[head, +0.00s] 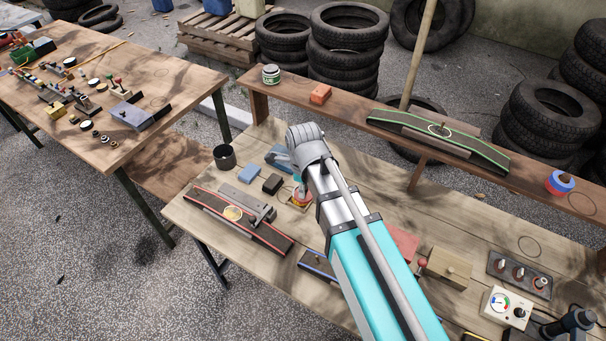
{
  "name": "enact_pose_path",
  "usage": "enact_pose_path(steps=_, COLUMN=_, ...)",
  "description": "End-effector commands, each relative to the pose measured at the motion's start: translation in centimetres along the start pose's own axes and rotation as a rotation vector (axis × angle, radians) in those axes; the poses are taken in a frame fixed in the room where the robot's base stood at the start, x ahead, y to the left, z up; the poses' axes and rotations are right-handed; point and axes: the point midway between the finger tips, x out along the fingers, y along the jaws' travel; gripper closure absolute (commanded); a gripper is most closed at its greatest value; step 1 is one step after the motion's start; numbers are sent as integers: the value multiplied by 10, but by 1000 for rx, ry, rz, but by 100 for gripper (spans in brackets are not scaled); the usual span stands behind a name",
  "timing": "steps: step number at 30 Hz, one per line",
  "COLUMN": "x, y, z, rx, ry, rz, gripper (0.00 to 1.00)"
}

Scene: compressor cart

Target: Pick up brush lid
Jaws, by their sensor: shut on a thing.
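My gripper (300,183) is low over the plank workbench (225,278), left of its middle, with my wrist and teal arm reaching in from the lower right. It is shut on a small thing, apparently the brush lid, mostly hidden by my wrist. A small round reddish part (301,199) shows right at the fingertips; I cannot tell whether it is the lid or what lies under it. A blue-grey part (280,158) shows just left of my wrist; I cannot make out what it is.
Close left are a dark block (272,184), a blue block (250,172), a dark cup (224,156) and a red-edged belt tray (268,236). A raised shelf (290,85) runs behind, with a green-edged belt (485,152). A gauge box (506,307) stands at right.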

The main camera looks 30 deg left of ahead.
Motion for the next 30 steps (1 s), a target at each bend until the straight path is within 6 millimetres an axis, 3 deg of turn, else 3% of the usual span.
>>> enact_pose_path(steps=3, x=-12, y=21, z=-8, rx=-2, ry=0, rz=0, gripper=100)
enact_pose_path(steps=9, x=-19, y=38, z=-14, rx=-1, ry=0, rz=0, gripper=100)
enact_pose_path(steps=30, x=-20, y=43, z=-16, rx=-1, ry=0, rz=0, gripper=100)
